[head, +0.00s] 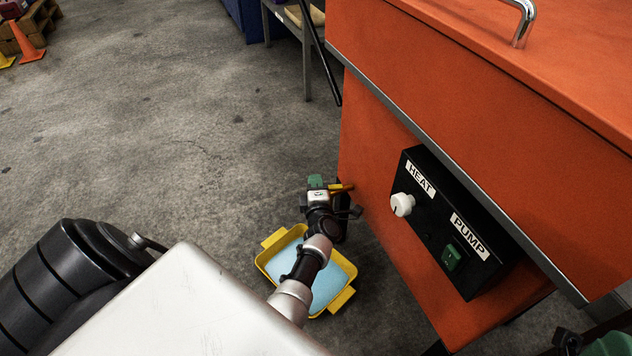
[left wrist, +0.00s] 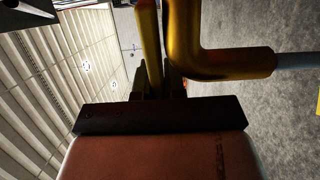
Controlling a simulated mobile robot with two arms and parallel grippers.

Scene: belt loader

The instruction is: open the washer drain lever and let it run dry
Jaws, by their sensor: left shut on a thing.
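The orange washer (head: 400,230) stands at the right in the head view. Its yellow drain lever (head: 342,188) sticks out low at its left side. My left gripper (head: 332,191) is at the lever. In the left wrist view the lever (left wrist: 150,45) stands between the two fingers, and the gripper is shut on it. Beside it a brass drain pipe (left wrist: 235,64) bends to the right, and a pale blue stream (left wrist: 297,60) leaves its mouth. Under my arm a yellow tray (head: 343,299) on the floor holds light blue liquid (head: 330,280). My right gripper (head: 570,342) shows only partly at the bottom right corner.
A black control box on the washer carries a white HEAT knob (head: 402,205) and a green PUMP switch (head: 451,257). Orange cones (head: 24,42) and a pallet are far at the upper left. A bench (head: 305,50) stands behind the washer. The concrete floor at left is clear.

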